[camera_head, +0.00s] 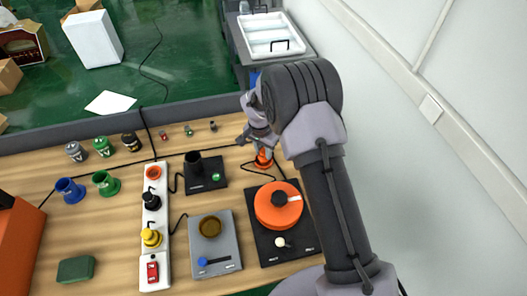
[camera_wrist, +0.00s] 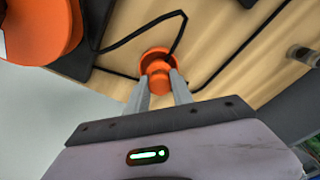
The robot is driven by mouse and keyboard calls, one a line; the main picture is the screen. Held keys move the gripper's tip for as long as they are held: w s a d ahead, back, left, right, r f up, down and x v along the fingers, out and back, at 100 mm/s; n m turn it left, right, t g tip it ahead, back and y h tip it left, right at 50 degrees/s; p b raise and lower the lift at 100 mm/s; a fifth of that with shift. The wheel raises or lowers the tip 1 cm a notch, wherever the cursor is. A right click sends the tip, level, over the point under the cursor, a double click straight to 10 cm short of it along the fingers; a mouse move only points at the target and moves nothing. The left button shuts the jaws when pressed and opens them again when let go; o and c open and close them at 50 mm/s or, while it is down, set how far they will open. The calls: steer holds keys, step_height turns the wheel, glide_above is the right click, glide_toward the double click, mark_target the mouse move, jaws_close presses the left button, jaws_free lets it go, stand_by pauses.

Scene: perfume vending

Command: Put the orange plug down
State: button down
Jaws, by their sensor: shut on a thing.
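The orange plug (camera_head: 264,158) is near the right end of the wooden table, behind the round orange device; a black cable runs from it. My gripper (camera_head: 262,142) is above it. In the wrist view the orange plug (camera_wrist: 156,60) is between the two fingertips of my gripper (camera_wrist: 159,82), which are shut on it. It is at or just above the tabletop; I cannot tell whether it touches the wood. My arm hides part of this area in the head view.
A white power strip (camera_head: 154,260) holds a black plug (camera_head: 151,201) and a yellow plug (camera_head: 151,238); its orange-ringed socket (camera_head: 154,172) looks empty. The orange device (camera_head: 272,212) sits on a black base. A black box (camera_head: 207,178) and a grey box (camera_head: 222,240) stand between. Bare wood (camera_head: 231,127) lies left of my gripper.

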steer(key=shift+s+f, duration=0.1)
steer(key=c, duration=1.1)
jaws_free()
